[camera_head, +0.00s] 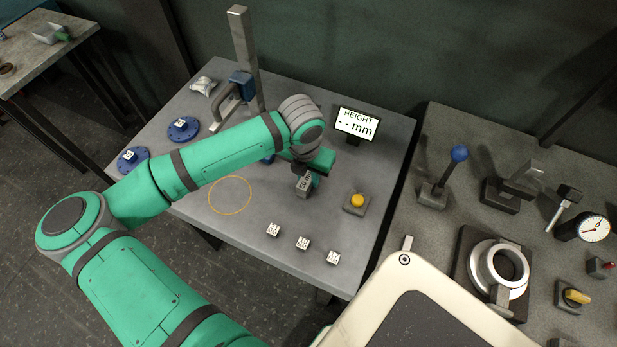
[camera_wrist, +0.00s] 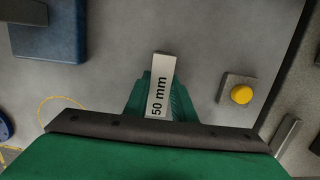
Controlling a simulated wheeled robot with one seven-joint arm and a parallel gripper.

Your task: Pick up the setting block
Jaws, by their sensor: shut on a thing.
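The setting block (camera_head: 304,184) is a grey rectangular block marked "50 mm". It sits between the fingers of my gripper (camera_head: 312,174), above the right-middle part of the grey table (camera_head: 240,255). In the wrist view the block (camera_wrist: 160,85) shows its label and points away from the green gripper body. My gripper (camera_wrist: 158,95) is shut on it. I cannot tell whether the block's lower end touches the table top.
A height display (camera_head: 356,124) reads "-- mm". A yellow button (camera_head: 356,202) stands right of the block. Several small numbered blocks (camera_head: 303,243) line the front edge. A height stand (camera_head: 244,60), blue flanged discs (camera_head: 183,129) and an empty orange circle (camera_head: 230,195) are left.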

